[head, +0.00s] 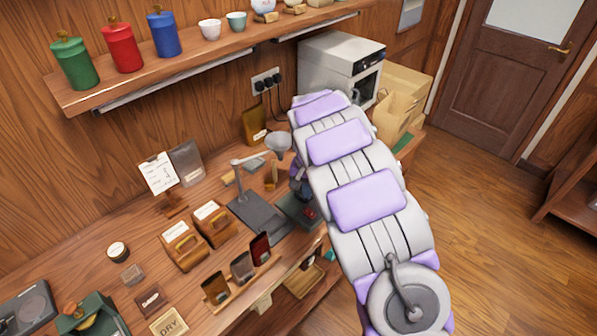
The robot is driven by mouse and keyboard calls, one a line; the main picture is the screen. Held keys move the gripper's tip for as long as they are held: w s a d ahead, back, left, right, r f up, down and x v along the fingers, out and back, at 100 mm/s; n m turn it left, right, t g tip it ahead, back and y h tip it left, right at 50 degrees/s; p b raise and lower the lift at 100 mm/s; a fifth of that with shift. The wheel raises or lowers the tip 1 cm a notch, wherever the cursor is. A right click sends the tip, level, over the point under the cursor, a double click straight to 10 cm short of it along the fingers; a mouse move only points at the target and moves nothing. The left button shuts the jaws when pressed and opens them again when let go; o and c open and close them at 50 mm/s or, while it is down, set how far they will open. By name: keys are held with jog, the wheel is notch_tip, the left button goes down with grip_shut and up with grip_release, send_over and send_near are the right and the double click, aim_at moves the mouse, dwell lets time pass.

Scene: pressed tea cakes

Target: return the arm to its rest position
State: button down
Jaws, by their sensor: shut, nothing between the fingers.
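My arm, white with purple pads, rises from the bottom right and reaches over the right part of the wooden counter (95,255). My gripper (302,188) shows only as a small dark part at the arm's left edge, just above a dark scale-like device (300,212). The arm hides most of it. It is shut, and I see nothing held in it.
A shelf (190,62) hangs above. Open floor (490,210) lies to the right.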

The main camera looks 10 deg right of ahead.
jog(key=s+d+r+n, duration=0.1)
jog(key=s+r, duration=0.6)
jog(key=s, duration=0.3)
jog(key=s+d+r, duration=0.2)
jog(key=s+r, duration=0.4)
jog(key=s, duration=0.3)
jog(key=s+a+n+g, duration=0.1)
jog(key=s+n, duration=0.1)
jog(key=s, duration=0.9)
jog(key=s+a+r+n, duration=0.1)
jog(key=s+a, duration=0.1)
jog(key=s, duration=1)
jog(key=shift+r+n+g, duration=0.25)
jog(key=shift+n+g, duration=0.15)
